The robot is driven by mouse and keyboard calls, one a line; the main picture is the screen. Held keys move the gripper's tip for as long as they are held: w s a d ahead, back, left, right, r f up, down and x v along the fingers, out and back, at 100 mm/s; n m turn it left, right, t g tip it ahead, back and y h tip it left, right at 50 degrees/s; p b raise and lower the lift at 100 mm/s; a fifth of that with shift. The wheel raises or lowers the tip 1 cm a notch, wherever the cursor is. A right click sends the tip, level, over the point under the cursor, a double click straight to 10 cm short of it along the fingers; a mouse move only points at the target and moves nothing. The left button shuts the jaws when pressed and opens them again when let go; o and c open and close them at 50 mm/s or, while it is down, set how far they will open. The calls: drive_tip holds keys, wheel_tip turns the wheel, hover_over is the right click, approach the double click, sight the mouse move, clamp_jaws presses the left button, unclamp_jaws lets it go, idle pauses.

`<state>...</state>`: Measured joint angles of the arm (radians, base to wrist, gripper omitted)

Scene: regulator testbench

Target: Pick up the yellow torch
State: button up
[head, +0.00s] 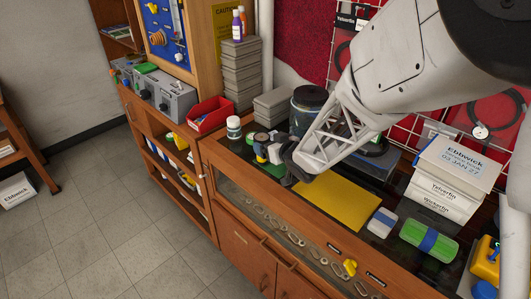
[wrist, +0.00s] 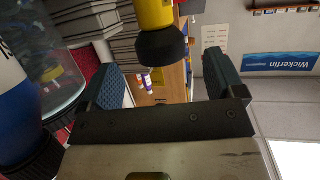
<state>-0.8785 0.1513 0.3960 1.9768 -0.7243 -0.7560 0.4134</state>
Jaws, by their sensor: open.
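The yellow torch (wrist: 155,14) shows at the top of the wrist view, with its wide black end (wrist: 163,46) towards me. My gripper (wrist: 160,65) is open, with one finger on each side of the black end in that view. I see gaps on both sides, and cannot tell how far along the torch the fingers reach. In the head view, my gripper (head: 289,165) is low over the bench, beside small items left of the yellow mat. The torch cannot be clearly picked out there; my gripper and the clutter hide it.
A large dark-lidded jar (head: 308,100) stands close behind my gripper. A white pot (head: 233,127) and a red bin (head: 209,115) are to the left. Stacked grey boxes (head: 273,104) stand behind. The yellow mat (head: 340,203) is bare; a green case (head: 428,240) lies right.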

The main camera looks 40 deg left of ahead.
sight(262, 139)
drive_tip(key=shift+a, duration=0.15)
drive_tip(key=shift+x, duration=2.45)
drive_tip(key=c, duration=1.5)
drive_tip(key=shift+r, duration=5)
